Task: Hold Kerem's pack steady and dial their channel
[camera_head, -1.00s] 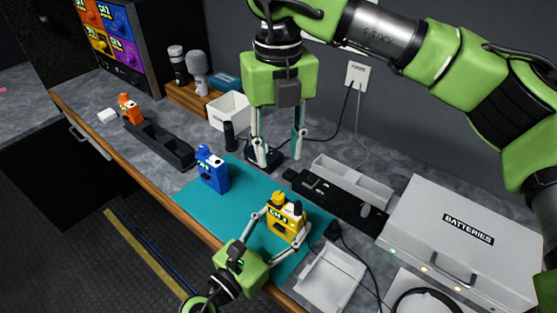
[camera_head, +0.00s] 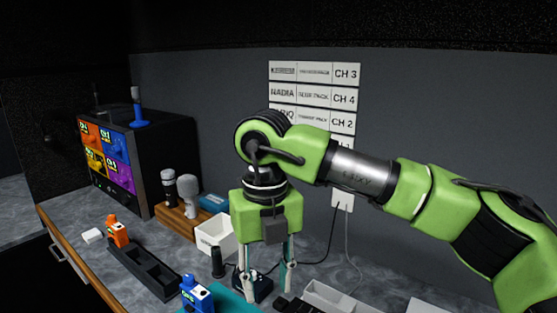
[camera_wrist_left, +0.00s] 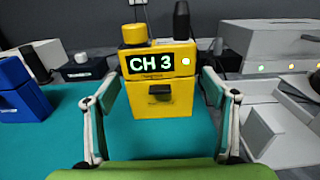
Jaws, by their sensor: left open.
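In the left wrist view a yellow pack (camera_wrist_left: 140,110) stands upright on the teal mat (camera_wrist_left: 60,135), its display reading CH 3, with a knob and a black antenna on top. My left gripper (camera_wrist_left: 158,88) is open, one finger on each side of the pack. I cannot tell whether they touch it. The head view leaves the yellow pack out. My right gripper (camera_head: 265,279) points down, fingers apart and empty, near a small dark device (camera_head: 256,288). A wall list (camera_head: 315,95) shows CH 3, NADIA blue pack CH 4 and CH 2. My right arm hides its lower part.
A blue pack (camera_head: 197,296) stands at the mat's edge, and an orange pack (camera_head: 118,232) by a black charging rack (camera_head: 145,268). A monitor (camera_head: 110,155) with four coloured panels, microphones (camera_head: 188,195) and a white bin (camera_head: 216,236) stand behind. Cables hang from the wall.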

